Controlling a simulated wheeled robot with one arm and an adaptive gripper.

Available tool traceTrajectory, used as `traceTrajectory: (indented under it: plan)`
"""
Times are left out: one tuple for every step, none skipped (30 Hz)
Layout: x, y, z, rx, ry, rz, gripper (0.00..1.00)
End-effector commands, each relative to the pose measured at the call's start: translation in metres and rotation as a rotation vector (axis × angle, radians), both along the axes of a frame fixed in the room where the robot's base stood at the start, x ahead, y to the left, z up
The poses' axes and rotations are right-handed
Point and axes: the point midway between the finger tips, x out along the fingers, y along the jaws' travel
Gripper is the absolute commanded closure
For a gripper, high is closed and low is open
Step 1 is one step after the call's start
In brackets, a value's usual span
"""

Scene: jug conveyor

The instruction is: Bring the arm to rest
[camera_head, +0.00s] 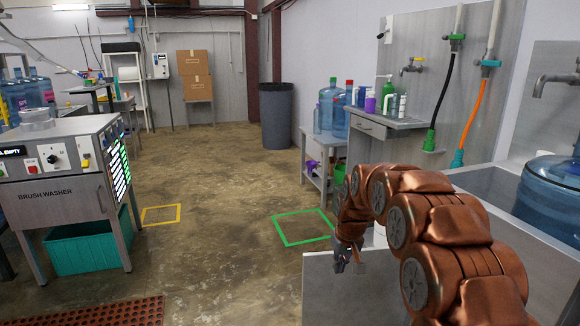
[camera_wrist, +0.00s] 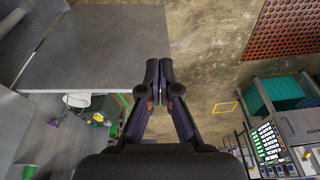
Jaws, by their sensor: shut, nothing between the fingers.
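My copper-coloured arm reaches in from the lower right in the head view and bends down at its far end. My gripper (camera_head: 348,262) hangs at the end of it, by the left edge of a grey counter (camera_head: 335,295). In the wrist view my gripper (camera_wrist: 160,92) has its two dark fingers together with nothing held between them. Below the fingertips in that view are the counter's edge and the brown floor.
A brush washer (camera_head: 60,190) stands at left over a teal bin (camera_head: 90,245). A green square (camera_head: 303,228) and a yellow square (camera_head: 160,215) mark open floor. A blue jug (camera_head: 552,195) is in the sink area at right. A red mat (camera_head: 110,312) lies in front.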

Motion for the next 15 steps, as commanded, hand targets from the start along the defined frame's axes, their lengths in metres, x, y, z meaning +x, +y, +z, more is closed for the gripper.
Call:
traceTrajectory:
  plan:
    - [-0.017, -0.002, 0.005, -0.001, 0.018, -0.004, 1.0]
    - [-0.027, -0.003, 0.008, -0.003, 0.029, -0.008, 1.0]
    - [-0.039, -0.004, 0.012, -0.003, 0.042, -0.012, 1.0]
    - [-0.049, -0.005, 0.013, -0.005, 0.054, -0.015, 1.0]
    - [-0.059, -0.006, 0.015, -0.006, 0.065, -0.019, 1.0]
    - [-0.073, -0.007, 0.018, -0.006, 0.078, -0.023, 1.0]
    - [-0.082, -0.008, 0.02, -0.008, 0.088, -0.027, 1.0]
    - [-0.092, -0.009, 0.022, -0.01, 0.098, -0.029, 1.0]
    - [-0.106, -0.01, 0.024, -0.012, 0.113, -0.034, 1.0]
    - [-0.117, -0.011, 0.026, -0.012, 0.123, -0.038, 1.0]
    - [-0.127, -0.012, 0.027, -0.014, 0.134, -0.042, 1.0]
    - [-0.14, -0.013, 0.029, -0.016, 0.148, -0.048, 1.0]
    - [-0.151, -0.014, 0.03, -0.017, 0.159, -0.051, 1.0]
    - [-0.162, -0.015, 0.031, -0.019, 0.171, -0.055, 1.0]
    - [-0.176, -0.017, 0.033, -0.022, 0.187, -0.06, 1.0]
